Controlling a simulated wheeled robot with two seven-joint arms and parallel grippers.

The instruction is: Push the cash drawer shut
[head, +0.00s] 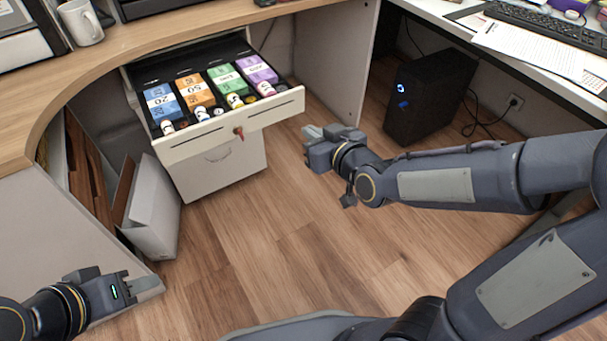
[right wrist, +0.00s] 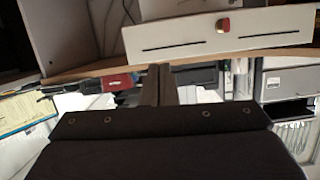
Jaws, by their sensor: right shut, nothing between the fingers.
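The cash drawer (head: 275,111) stands pulled out from under the wooden counter, with its pale front panel toward me. Its tray holds colored banknotes and rolls of coins. A red key (head: 239,132) sits in the lock on the front. My right gripper (head: 312,132) is shut and empty, just right of the drawer front's right end and apart from it. In the right wrist view the shut fingers (right wrist: 160,82) point toward the drawer front (right wrist: 180,37), which also shows the key. My left gripper (head: 140,284) is low at the left, far from the drawer, its fingers seeming together.
A white cabinet (head: 222,170) stands below the drawer. An open white box (head: 152,205) is on the floor to its left. A black computer tower (head: 425,98) stands right of my right gripper. The wooden floor (head: 255,235) before the drawer is clear.

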